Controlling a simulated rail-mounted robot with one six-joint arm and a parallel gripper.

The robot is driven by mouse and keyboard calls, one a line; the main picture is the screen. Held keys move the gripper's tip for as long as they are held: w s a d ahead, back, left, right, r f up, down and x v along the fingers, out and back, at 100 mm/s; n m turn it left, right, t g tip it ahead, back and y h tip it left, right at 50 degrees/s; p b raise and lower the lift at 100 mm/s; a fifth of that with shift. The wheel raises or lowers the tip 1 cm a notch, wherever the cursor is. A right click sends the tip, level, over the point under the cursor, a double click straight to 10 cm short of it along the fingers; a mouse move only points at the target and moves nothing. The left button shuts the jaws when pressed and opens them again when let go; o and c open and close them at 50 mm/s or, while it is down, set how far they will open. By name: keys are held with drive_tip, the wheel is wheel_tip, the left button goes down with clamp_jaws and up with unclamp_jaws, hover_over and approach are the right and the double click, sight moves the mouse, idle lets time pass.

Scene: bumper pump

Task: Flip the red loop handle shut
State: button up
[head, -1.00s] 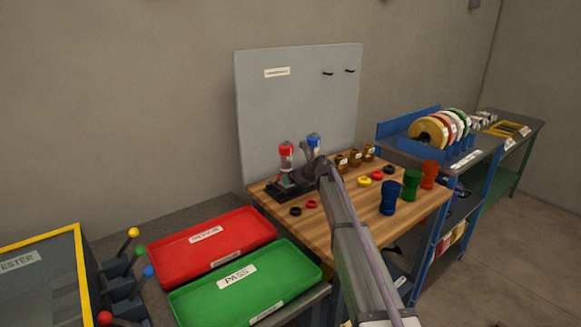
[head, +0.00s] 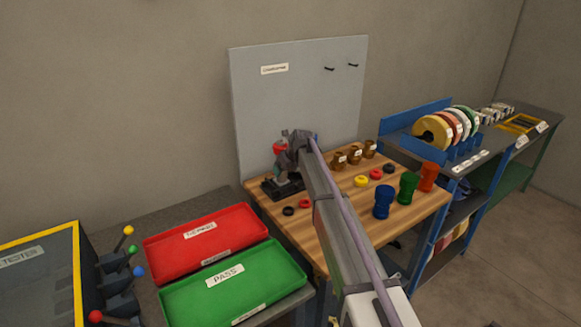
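The red loop handle (head: 280,148) stands on a black base (head: 272,190) at the back left of the wooden table. Only part of the red shows. My gripper (head: 287,162) is right at the handle and the base, and hides most of them. A blue part (head: 314,139) shows just behind my wrist. The fingers are too small and covered to tell whether they are open or shut, or whether they touch the handle.
Red tray (head: 205,236) and green tray (head: 235,283) lie left of the wooden table (head: 330,235). Black and red rings (head: 304,203) lie before the base. Brass fittings (head: 354,155) and coloured cups (head: 383,202) stand to the right. A grey board (head: 300,90) rises behind.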

drive_tip(key=o, duration=1)
drive_tip(key=p+v, duration=0.9)
drive_tip(key=v, duration=0.2)
drive_tip(key=shift+a+f, duration=0.1)
